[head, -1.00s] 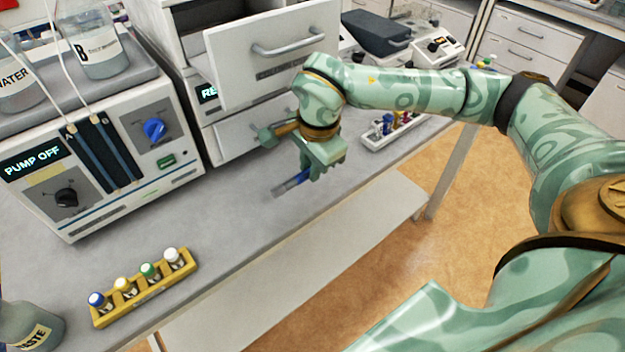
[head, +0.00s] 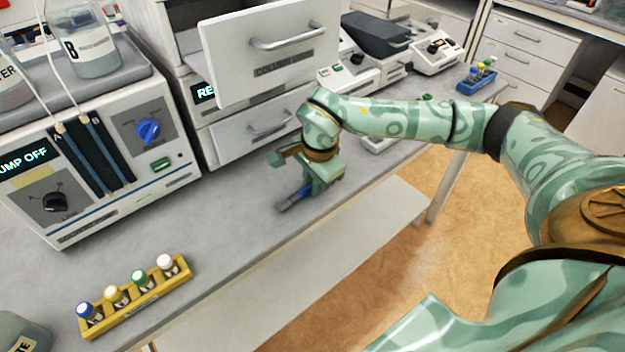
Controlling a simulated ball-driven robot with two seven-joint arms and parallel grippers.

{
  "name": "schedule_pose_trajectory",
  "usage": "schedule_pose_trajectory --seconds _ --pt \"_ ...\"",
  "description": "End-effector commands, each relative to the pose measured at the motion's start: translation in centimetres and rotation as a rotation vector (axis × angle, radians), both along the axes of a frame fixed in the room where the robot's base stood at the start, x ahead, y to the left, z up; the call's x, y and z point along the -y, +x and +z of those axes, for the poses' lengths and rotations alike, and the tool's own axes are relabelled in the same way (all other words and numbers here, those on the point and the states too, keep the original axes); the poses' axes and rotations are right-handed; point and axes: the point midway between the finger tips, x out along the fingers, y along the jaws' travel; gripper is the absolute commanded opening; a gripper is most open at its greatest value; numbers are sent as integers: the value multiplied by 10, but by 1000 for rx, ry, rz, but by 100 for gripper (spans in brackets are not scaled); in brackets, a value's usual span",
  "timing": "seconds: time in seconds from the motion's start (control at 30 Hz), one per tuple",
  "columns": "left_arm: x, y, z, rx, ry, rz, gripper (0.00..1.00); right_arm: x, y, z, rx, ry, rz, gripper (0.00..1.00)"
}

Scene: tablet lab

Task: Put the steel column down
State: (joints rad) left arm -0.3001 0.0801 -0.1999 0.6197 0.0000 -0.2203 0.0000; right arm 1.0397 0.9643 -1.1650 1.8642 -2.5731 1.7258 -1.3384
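The steel column (head: 289,204) is a short, slim rod with a blue part, low over the grey bench top near its front edge. It lies at a slant, close to level. My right gripper (head: 307,190) points down at it, with its fingers around the column's right part, and looks shut on it. The fingers hide that part. I cannot tell whether the column touches the bench. My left gripper is not in view.
A yellow rack (head: 135,300) with several capped vials stands at the bench's front left. The pump (head: 110,165) is behind it. An open drawer (head: 270,50) juts out above the bench, behind my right gripper. The bench between rack and gripper is clear.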

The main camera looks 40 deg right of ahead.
Motion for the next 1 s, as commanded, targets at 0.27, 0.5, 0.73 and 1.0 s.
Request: schedule_pose_trajectory --seconds 0.27,0.5,0.73,1.0 --pt "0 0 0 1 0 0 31 0 -1 -1 -5 0 0 38" --pt "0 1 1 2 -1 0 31 0 -2 1 -8 1 -1 38" --pt "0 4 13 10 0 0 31 0 -6 42 1 0 0 38" --pt "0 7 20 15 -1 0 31 1 -11 76 -1 0 -1 38"
